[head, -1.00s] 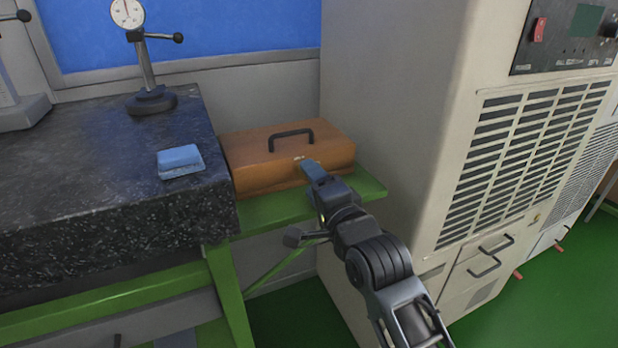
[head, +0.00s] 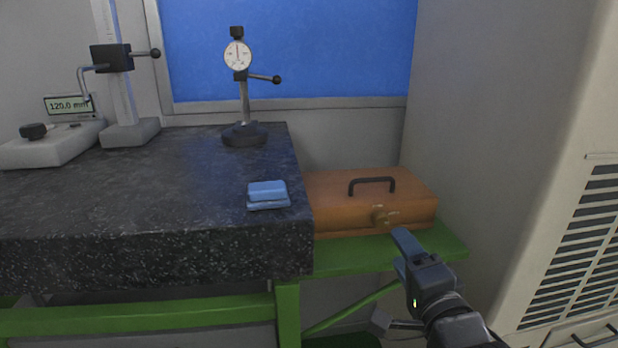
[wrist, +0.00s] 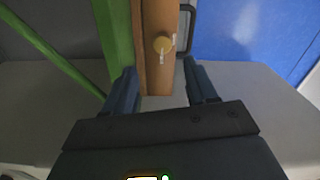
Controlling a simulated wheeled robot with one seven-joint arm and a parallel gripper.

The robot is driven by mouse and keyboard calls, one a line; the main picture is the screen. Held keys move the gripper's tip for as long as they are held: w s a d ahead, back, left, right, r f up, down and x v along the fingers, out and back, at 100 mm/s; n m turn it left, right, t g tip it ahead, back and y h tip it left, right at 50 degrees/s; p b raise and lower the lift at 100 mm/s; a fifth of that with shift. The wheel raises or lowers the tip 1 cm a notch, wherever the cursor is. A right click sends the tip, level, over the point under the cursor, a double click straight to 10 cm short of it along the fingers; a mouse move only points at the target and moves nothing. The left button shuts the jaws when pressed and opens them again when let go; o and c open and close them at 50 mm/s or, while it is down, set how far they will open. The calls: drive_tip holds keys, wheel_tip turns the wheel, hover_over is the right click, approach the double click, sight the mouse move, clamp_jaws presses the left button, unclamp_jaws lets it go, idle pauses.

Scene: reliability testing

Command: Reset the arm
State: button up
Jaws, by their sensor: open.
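My gripper (head: 408,243) is at the lower right in the head view, in front of the green bench's right end. In the wrist view my gripper (wrist: 163,88) has its two fingers apart with nothing held between them. An orange-brown case (head: 335,203) with a black handle and a brass latch lies on a green shelf beyond the fingers. The case (wrist: 153,70) also shows in the wrist view, with its round brass latch ahead of the fingers. The gripper looks apart from the case.
A dark granite plate (head: 150,255) fills the left, bearing a blue block (head: 267,193), a dial gauge stand (head: 243,130) and a height gauge (head: 125,132). The green shelf (head: 370,254) holds the case. A large beige cabinet (head: 490,150) stands close on the right.

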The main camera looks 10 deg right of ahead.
drive_tip(key=s+f+n+g, duration=0.1)
drive_tip(key=s+f+n, duration=0.25)
drive_tip(key=s, duration=0.65)
drive_tip(key=s+f+n, duration=0.3)
drive_tip(key=s+n, duration=0.1)
drive_tip(key=s, duration=0.6)
drive_tip(key=s+f+n+g, duration=0.1)
drive_tip(key=s+f+n, duration=0.3)
drive_tip(key=s, duration=0.6)
drive_tip(key=s+r+n+g, duration=0.1)
drive_tip(key=s+r+n, duration=0.2)
drive_tip(key=s, duration=0.9)
drive_tip(key=shift+a+r+n, duration=0.2)
drive_tip(key=shift+r+n, duration=0.2)
drive_tip(key=shift+n, duration=0.25)
